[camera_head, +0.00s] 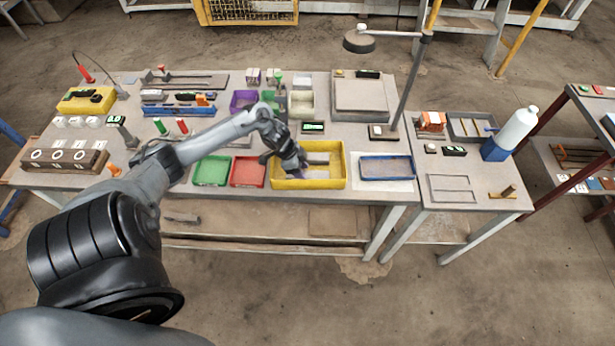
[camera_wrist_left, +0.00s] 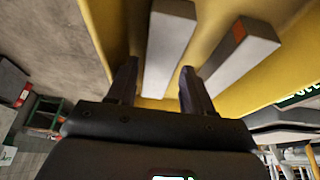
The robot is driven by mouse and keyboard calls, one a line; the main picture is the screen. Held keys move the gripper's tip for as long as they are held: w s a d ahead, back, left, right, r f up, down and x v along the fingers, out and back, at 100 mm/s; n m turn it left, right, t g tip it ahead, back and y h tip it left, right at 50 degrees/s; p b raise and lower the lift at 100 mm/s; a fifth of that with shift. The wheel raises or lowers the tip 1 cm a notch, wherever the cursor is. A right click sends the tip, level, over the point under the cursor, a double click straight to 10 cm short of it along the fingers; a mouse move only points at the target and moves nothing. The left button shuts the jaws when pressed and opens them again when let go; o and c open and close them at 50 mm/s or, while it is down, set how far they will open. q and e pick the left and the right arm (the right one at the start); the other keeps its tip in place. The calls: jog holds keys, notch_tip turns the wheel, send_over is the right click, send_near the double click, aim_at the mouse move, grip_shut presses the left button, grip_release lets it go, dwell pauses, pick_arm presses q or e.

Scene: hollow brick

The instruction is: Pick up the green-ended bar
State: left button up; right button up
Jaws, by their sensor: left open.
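My left gripper (camera_head: 298,172) reaches down into the yellow tray (camera_head: 308,184) at the table's front. In the left wrist view the gripper (camera_wrist_left: 158,75) is open, with one finger on each side of a plain pale grey bar (camera_wrist_left: 168,45); I cannot tell whether they touch it. A second grey bar (camera_wrist_left: 232,60) with an orange-red patch lies to the right of it, outside the fingers. No green end shows on either bar. My right gripper is not in view.
The yellow tray wall (camera_wrist_left: 100,30) rises close to the left finger. Green (camera_head: 211,171) and red (camera_head: 248,171) trays stand left of the yellow tray. A blue tray (camera_head: 387,168) stands to its right. A lamp post (camera_head: 409,85) rises behind.

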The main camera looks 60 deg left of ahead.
pick_arm(q)
jog(key=shift+x, duration=1.15)
jog(key=shift+c, duration=0.5)
jog(key=c, duration=0.7)
grip_shut()
jog(key=shift+r, duration=0.15)
